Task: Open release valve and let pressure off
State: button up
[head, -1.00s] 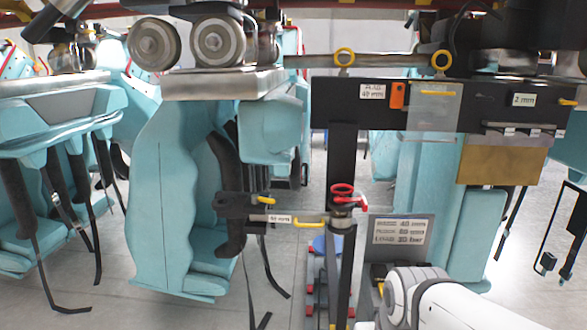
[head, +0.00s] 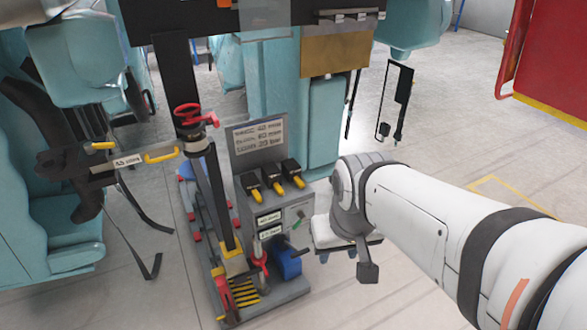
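A hydraulic unit with a grey box (head: 279,218) stands on a grey base on the floor, left of my arm. Several black blocks with yellow tips sit on its top, below a sign plate (head: 257,136). Small labels and a greenish knob or lever (head: 300,214) show on its front. A red-handled lever (head: 260,263) and a blue cylinder (head: 287,262) are low in front. A black post rises beside it, with a red handwheel (head: 187,113) near its upper part. I cannot tell which part is the release valve. My white arm is at the right; I cannot make out its gripper.
Turquoise train seats (head: 60,225) with hanging black straps stand at the left. A yellow-handled bracket (head: 120,160) reaches toward the post. Open floor lies at the right, before a red panel (head: 548,60).

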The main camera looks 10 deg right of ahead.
aim_at(301, 215)
jog(key=z, duration=1.35)
jog(key=k, duration=1.5)
jog(key=u, duration=1.15)
jog(key=i, duration=1)
jog(key=u, duration=0.05)
